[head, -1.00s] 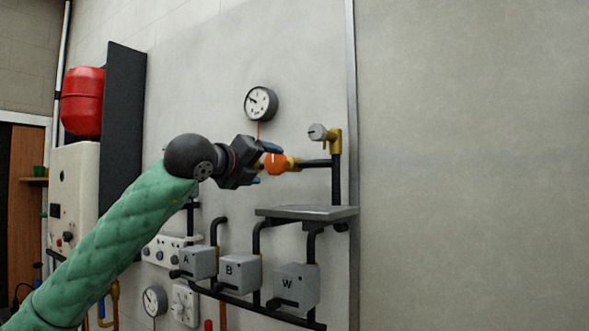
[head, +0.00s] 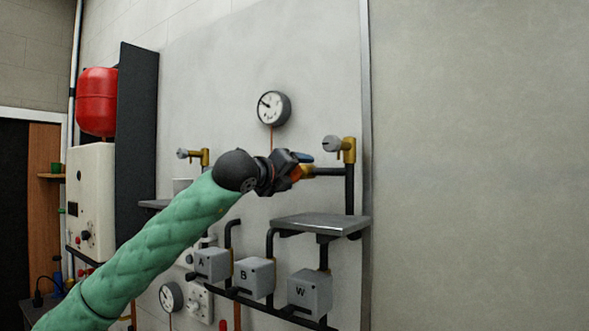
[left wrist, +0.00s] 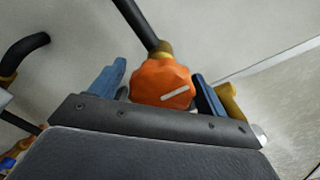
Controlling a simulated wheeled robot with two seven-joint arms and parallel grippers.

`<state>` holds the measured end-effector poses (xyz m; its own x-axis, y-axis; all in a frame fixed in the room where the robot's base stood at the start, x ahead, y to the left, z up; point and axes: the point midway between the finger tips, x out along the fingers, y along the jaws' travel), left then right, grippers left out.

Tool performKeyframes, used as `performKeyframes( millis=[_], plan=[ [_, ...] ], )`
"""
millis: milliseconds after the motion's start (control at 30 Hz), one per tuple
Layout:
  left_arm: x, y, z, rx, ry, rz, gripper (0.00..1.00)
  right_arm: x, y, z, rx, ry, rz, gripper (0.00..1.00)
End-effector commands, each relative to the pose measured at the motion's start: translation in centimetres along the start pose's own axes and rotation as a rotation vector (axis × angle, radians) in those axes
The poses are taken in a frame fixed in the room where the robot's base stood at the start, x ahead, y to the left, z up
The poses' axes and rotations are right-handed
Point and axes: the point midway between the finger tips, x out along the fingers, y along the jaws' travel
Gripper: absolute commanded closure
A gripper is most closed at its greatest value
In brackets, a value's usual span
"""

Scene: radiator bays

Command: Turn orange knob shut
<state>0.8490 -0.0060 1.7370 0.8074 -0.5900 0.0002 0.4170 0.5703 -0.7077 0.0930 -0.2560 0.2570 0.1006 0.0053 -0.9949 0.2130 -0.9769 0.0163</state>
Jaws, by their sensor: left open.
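The orange knob (left wrist: 162,83) sits on a brass valve fitting (left wrist: 163,48) at the end of a black pipe. It has a scalloped edge and a pale slanted line on its face. In the head view the knob (head: 296,173) is mostly hidden by my left gripper (head: 302,166). In the left wrist view the blue fingers of my left gripper (left wrist: 160,88) stand apart, one on each side of the knob. A gap shows on the left side; the right finger looks closer. I cannot tell whether either finger touches it. My right gripper is not in view.
A grey shelf (head: 318,224) juts out below the knob. A brass valve with a grey knob (head: 332,144) is to its right, and a round gauge (head: 273,108) is above. Boxes A (head: 212,264), B (head: 254,277) and W (head: 309,291) hang lower. The wall at right is bare.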

Motion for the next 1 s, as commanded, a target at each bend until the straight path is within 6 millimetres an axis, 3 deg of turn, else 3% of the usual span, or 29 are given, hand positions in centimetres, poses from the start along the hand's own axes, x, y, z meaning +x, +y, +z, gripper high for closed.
performKeyframes(
  millis=[367,500,600,933,1000],
  plan=[
    [0.2,0.0,0.0,0.0,0.0,0.0,0.26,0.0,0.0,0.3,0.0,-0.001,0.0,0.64],
    [0.2,0.0,0.0,0.0,0.0,0.0,0.54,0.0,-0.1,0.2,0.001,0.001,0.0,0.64],
    [0.2,0.0,0.0,0.0,0.0,0.0,0.69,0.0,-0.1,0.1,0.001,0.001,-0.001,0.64],
    [0.2,0.2,-0.2,0.017,0.0,0.0,0.69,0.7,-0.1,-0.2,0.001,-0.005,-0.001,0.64],
    [0.2,0.2,-0.2,0.028,-0.001,-0.001,0.69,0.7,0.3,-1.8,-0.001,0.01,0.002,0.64]
  ],
)
